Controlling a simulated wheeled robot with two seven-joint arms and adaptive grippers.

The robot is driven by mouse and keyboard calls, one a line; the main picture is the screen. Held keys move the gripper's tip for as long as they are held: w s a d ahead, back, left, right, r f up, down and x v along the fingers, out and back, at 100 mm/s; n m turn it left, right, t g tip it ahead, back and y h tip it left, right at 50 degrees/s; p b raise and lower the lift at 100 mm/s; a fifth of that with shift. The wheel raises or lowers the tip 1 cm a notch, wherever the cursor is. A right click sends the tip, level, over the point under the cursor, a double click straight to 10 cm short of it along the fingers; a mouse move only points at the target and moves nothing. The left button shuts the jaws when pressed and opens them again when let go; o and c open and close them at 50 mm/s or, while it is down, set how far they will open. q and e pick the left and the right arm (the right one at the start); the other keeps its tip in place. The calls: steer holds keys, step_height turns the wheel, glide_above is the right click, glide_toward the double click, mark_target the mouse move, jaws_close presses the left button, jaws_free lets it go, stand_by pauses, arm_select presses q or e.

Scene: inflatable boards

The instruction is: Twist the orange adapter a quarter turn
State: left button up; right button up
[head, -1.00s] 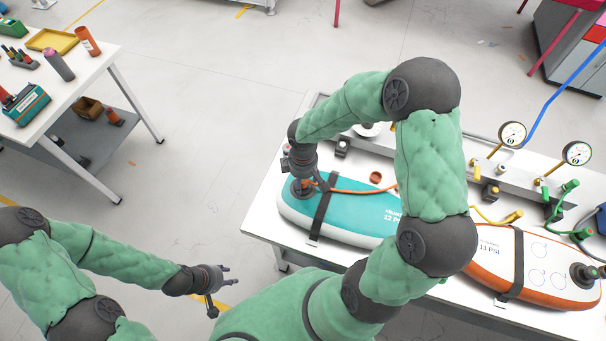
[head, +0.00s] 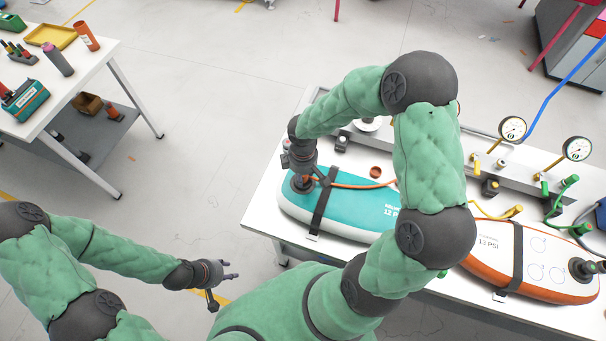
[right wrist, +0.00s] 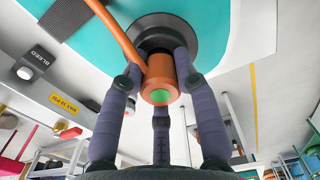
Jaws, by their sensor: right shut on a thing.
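The orange adapter (right wrist: 159,78) fills the middle of the right wrist view, with a green centre on its near end and an orange hose (right wrist: 118,32) leaving it to the upper left. It sits at the dark round valve (right wrist: 175,35) on the teal and white board (head: 350,207). My right gripper (right wrist: 163,75) has its fingers closed around the adapter. In the head view the right gripper (head: 301,178) is over the board's left end and mostly hides the adapter. My left gripper (head: 228,283) is open and empty, away from the boards over the floor.
A black strap (head: 322,208) crosses the teal board. An orange-edged white board (head: 485,250) lies to its right on the same table. Gauges (head: 512,128) and hoses stand along the back. A side table (head: 75,95) with tools is at far left.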

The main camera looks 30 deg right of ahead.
steer(key=n+p, duration=0.2)
steer(key=n, duration=0.1)
steer(key=shift+n, duration=0.4)
steer(key=shift+n+p, duration=0.3)
steer(key=shift+n, duration=0.2)
steer(key=shift+n+p, duration=1.05)
steer(key=shift+n, duration=0.45)
steer(key=shift+s+n+p, duration=0.1)
steer(key=shift+n+p, duration=0.35)
steer(key=shift+n, duration=0.35)
steer(key=shift+n, duration=0.3)
